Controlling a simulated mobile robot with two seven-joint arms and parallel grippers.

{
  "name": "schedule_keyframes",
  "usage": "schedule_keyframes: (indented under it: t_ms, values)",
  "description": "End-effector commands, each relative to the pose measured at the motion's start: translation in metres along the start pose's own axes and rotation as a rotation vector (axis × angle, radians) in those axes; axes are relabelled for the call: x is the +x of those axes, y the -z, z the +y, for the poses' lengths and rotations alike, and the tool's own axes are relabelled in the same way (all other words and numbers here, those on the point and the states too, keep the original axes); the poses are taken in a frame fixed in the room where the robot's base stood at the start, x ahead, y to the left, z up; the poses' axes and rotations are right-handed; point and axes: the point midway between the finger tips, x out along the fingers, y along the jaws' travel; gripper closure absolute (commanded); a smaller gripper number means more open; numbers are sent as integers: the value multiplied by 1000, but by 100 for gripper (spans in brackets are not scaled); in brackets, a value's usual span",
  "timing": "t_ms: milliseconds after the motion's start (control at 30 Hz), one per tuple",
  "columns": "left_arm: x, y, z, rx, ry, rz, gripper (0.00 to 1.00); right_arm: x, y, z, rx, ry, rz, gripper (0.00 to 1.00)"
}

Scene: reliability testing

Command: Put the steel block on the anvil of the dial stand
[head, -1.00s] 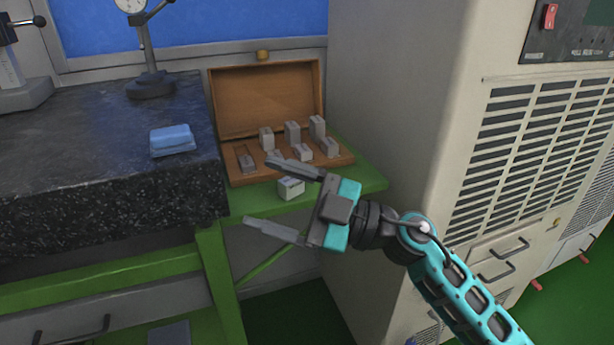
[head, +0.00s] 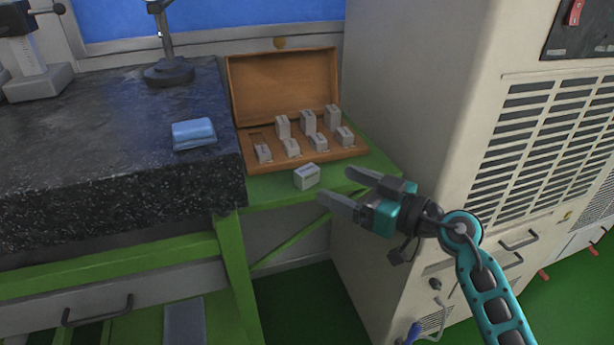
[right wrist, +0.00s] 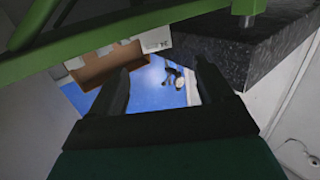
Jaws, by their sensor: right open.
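The steel block (head: 306,177) is a small pale grey block lying on the green shelf, in front of the open wooden case. A pale block with markings, likely the same one, shows at the top of the right wrist view (right wrist: 155,39). My right gripper (head: 337,185) is open and empty, just right of the block and apart from it. The dial stand (head: 168,72) stands on the granite plate at the back, with a round dark base. Its dial is cut off in the head view; a round white face shows in the right wrist view (right wrist: 181,83). My left gripper is out of view.
The wooden case (head: 282,85) holds several similar blocks. A folded blue cloth (head: 193,134) lies on the granite plate (head: 95,130), whose edge rises above the green shelf (head: 370,165). Another stand (head: 35,75) is at far left. A large beige cabinet (head: 410,110) bounds the right.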

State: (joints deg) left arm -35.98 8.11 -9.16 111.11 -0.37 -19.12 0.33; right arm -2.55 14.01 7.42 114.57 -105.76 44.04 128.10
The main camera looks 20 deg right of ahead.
Motion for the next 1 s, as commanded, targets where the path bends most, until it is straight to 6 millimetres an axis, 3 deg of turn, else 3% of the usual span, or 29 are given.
schedule_keyframes:
  t_ms: [600,867,1000]
  values:
    - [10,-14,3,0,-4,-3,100,66,-5,5,-1,0,1,20]
    - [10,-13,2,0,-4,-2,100,68,-4,5,-1,0,0,20]
    - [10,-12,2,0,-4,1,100,68,-4,5,-1,0,0,33]
